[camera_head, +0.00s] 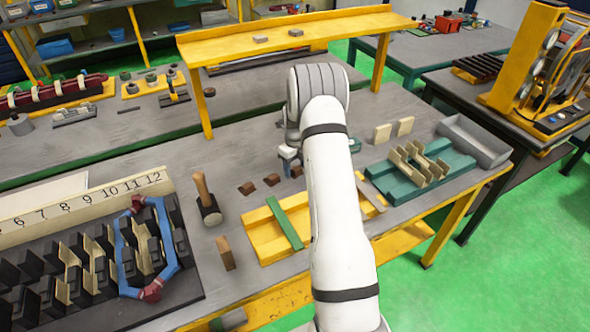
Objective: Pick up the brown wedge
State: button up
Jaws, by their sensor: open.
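Several small brown pieces lie on the grey workbench. A row of three dark brown wedges, a left one (247,188), a middle one (272,180) and a right one (296,172), sits left of my white arm. My gripper (289,160) is open and shows partly at the left side of the arm's wrist, close to the right wedge. The fingers are small in the picture, and I cannot tell how high they are above the bench. No wedge is visibly held.
A mallet (207,200) and an upright tan block (226,252) stand left of a yellow tray (262,238) with a green strip (284,222). A black slotted stator (80,265) with a blue coil (172,240) lies left. A teal fixture (400,180) stands right. A yellow shelf (290,32) spans behind.

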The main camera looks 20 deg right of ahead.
jog(key=c, duration=0.8)
jog(key=shift+c, duration=0.2)
